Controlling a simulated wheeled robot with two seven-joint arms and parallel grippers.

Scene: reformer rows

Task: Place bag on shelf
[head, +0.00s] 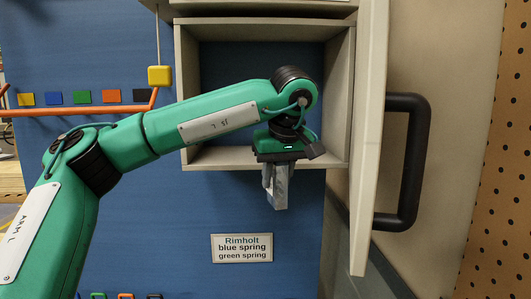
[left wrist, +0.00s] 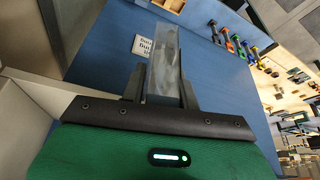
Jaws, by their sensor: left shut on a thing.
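My left gripper (head: 279,166) hangs down just in front of the lower front edge of an open box-like shelf (head: 223,160). It is shut on a grey, shiny, narrow thing, which looks like the bag (head: 280,190). The bag hangs below the jaws and below the level of the shelf floor. In the left wrist view the bag (left wrist: 163,55) stands between the two dark fingers of the gripper (left wrist: 160,85). The visible part of the shelf inside is empty; my arm hides some of it. My right gripper is not in view.
A pale door (head: 370,130) with a black handle (head: 407,160) stands open at the shelf's right. A label (head: 242,247) is on the blue wall below. A yellow block (head: 159,76) hangs left of the shelf, above an orange rail (head: 95,112).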

